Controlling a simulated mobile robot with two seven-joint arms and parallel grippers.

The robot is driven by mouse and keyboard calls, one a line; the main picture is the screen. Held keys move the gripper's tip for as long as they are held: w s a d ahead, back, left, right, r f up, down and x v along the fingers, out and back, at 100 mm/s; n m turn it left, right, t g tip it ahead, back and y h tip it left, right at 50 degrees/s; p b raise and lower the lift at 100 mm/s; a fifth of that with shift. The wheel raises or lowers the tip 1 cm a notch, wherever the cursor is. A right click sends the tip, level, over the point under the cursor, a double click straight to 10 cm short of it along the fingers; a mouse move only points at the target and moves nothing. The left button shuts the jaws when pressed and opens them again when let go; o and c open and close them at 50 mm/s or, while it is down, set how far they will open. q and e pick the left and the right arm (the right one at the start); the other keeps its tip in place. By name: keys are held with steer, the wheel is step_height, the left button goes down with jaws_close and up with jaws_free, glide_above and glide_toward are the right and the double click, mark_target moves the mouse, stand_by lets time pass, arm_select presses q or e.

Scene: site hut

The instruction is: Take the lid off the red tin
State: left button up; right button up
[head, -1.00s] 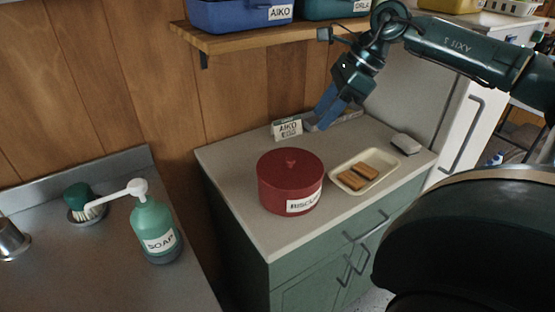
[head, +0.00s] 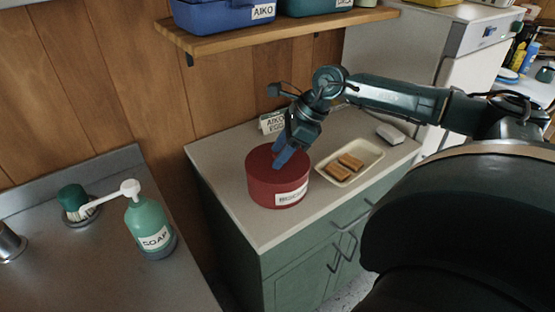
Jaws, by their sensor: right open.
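The red tin (head: 262,188) stands upright on the cabinet top, with a white label on its front. Its red lid (head: 262,158) is on it; my gripper covers the lid's middle and far right part. My right gripper (head: 280,158) points down at the lid with its blue fingers open around or just above the middle, where the knob is. I cannot tell whether the fingers touch the lid. My left gripper is not in view.
A cream tray (head: 333,177) with brown bars lies right of the tin. A name card (head: 271,122) stands behind it, and a grey-white block (head: 391,134) lies at the back right. A wooden shelf (head: 230,37) with boxes hangs above. A soap bottle (head: 149,226) stands on the left counter.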

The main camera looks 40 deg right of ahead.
jaws_close()
stand_by(0.5)
